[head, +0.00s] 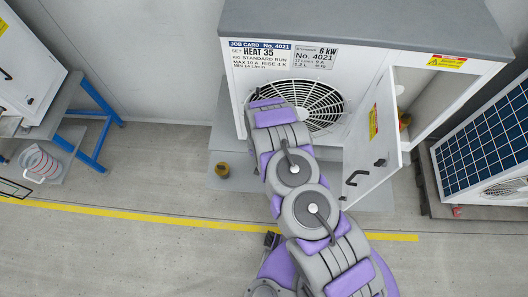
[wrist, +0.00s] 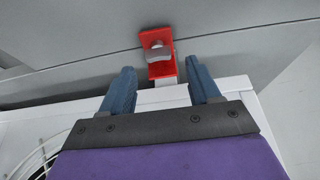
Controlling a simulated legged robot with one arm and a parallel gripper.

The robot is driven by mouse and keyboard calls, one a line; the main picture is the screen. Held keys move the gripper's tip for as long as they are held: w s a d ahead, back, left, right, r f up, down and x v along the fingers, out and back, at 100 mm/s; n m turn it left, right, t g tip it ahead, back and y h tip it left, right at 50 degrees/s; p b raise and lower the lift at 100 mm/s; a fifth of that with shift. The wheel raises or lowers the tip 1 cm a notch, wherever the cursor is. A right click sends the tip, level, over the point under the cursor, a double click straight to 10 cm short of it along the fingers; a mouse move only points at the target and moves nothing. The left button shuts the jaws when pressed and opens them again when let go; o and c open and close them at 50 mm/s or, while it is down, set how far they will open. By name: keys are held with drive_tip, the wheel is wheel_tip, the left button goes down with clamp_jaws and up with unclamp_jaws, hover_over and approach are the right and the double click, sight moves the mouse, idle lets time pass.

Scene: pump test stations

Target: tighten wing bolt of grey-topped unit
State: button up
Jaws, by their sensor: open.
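The grey-topped unit (head: 365,25) stands at the back in the head view, a white cabinet with a round fan grille and a job card. In the wrist view a red bracket (wrist: 169,70) carries a silver wing bolt (wrist: 157,50), set against a grey surface above a white panel edge. My gripper (wrist: 162,72) is open and empty, its two blue-grey fingers pointing up towards the bracket, one on each side below it. The wing bolt appears beyond the fingertips; contact is not visible. In the head view the gripper and bolt are not visible; my arm crosses in front of the grille.
The unit's white door (head: 372,145) hangs open to the right of my arm. A solar-panelled unit (head: 487,135) stands at right. A blue-legged bench (head: 97,105) is at left. The left floor is mostly clear.

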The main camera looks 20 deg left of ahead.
drive_tip(key=v, duration=1.3)
drive_tip(key=shift+p, duration=0.4)
drive_tip(key=shift+r, duration=0.1)
drive_tip(key=s+d+r+g+y+b, duration=0.15)
drive_tip(key=d+r, duration=0.35)
drive_tip(key=r, duration=0.7)
drive_tip(key=s+d+r+g+b, duration=0.25)
drive_tip(key=d+r, duration=0.25)
drive_tip(key=r, duration=0.7)
drive_tip(key=s+d+r+m+g+h+b, duration=0.1)
drive_tip(key=s+d+r, duration=0.4)
drive_tip(key=s+d, duration=0.5)
drive_tip(key=s+d+r+m+g+h+b, duration=0.1)
drive_tip(key=s+d+r+b, duration=0.1)
drive_tip(key=s+d+r, duration=0.4)
drive_tip(key=s+d, duration=0.4)
drive_tip(key=s, duration=0.3)
drive_tip(key=shift+r+m, duration=0.3)
drive_tip(key=shift+a+h, duration=0.1)
drive_tip(key=shift+h, duration=0.15)
drive_tip(key=shift+c, duration=0.3)
